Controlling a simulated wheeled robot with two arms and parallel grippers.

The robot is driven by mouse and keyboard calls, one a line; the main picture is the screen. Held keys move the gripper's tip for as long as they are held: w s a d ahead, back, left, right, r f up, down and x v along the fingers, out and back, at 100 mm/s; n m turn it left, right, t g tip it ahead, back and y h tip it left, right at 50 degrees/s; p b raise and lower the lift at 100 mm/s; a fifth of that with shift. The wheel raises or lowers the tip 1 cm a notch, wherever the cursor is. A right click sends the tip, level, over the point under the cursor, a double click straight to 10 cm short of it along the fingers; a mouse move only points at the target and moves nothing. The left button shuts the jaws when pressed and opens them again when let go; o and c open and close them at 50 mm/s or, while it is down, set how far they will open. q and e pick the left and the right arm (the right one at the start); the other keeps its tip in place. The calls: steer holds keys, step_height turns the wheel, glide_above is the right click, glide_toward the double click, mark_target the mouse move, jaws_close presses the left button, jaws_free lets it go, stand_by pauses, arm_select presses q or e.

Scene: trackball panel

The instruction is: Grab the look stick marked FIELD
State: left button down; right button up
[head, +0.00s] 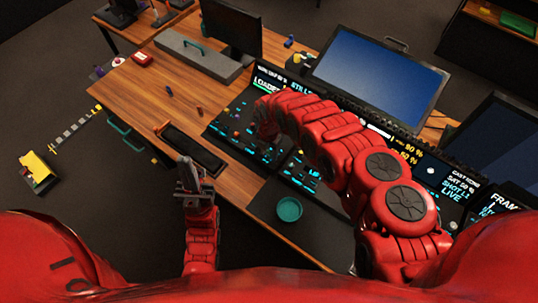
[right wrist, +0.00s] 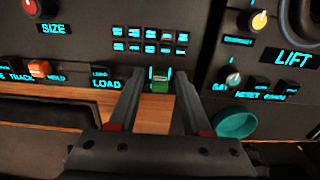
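I cannot read a FIELD mark in either view. In the right wrist view a small green control (right wrist: 160,82) stands on the dark panel (right wrist: 85,40), below two rows of lit buttons. I cannot tell whether it is the look stick. My right gripper (right wrist: 157,88) is open, its two fingers apart, with the green control between and just beyond the tips. No contact shows. In the head view my right arm reaches over the panel, and its gripper is not clear there. My left gripper (head: 187,170) is in front of the desk edge; its opening is unclear.
An orange control (right wrist: 39,68) sits at left by TRACK and HOLD. Knobs (right wrist: 260,21) and a teal round cup-like piece (right wrist: 235,125) are at right. Monitors (head: 375,70) stand behind the panel. The wooden desk (head: 150,90) has free room at left.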

jaws_close()
steer(key=shift+r, duration=0.1)
